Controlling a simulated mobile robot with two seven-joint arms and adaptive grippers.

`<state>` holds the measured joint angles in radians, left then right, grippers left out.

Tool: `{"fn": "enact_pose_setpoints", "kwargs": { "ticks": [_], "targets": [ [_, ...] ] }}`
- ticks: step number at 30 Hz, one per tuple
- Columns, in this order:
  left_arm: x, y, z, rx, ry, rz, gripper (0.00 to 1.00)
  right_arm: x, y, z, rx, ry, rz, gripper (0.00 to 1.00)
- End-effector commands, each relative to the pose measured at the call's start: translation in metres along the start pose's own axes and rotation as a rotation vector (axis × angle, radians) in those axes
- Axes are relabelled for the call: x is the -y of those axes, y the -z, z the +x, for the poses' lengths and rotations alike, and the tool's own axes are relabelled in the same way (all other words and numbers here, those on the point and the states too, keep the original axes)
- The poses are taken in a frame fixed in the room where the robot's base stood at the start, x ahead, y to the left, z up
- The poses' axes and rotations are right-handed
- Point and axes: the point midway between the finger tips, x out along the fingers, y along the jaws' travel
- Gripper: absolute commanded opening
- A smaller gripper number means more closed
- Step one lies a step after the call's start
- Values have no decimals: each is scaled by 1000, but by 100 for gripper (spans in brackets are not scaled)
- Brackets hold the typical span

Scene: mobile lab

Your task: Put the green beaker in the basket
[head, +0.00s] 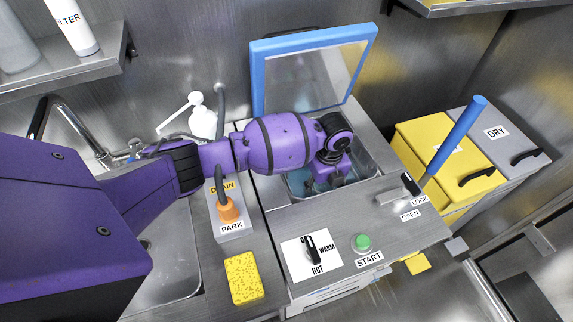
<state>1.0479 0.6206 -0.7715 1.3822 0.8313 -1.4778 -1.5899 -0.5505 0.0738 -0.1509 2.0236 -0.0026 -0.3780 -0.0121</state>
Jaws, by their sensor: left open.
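I see no green beaker in the head view. My left gripper (322,187) points down into the open basin (375,160), which has a bluish inside. The gripper is open, and the wrist hides much of the basin. I cannot tell whether anything lies between its fingers. I cannot make out a basket either. My right gripper is out of view.
A blue-framed lid (312,70) stands raised behind the basin. A blue-handled lever (455,140) rises at its right, near yellow (430,145) and grey (490,125) bins. A START button (362,242), dial (312,250) and yellow sponge (243,278) are in front.

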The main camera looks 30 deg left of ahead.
Motion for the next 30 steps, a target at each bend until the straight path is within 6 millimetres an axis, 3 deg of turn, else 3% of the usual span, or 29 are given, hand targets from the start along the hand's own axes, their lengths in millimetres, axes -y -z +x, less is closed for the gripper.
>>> {"fn": "enact_pose_setpoints", "kwargs": {
  "ticks": [9, 15, 21, 30],
  "targets": [
    [4, -3, -73, 8, 10, 4, 56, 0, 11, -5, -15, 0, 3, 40],
    [3, -2, -109, 6, 8, 2, 56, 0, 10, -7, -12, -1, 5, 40],
    [3, -1, -126, 4, 6, 2, 56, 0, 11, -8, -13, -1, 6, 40],
    [2, -1, -127, 3, 5, 2, 56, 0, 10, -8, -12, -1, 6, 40]
  ]
}}
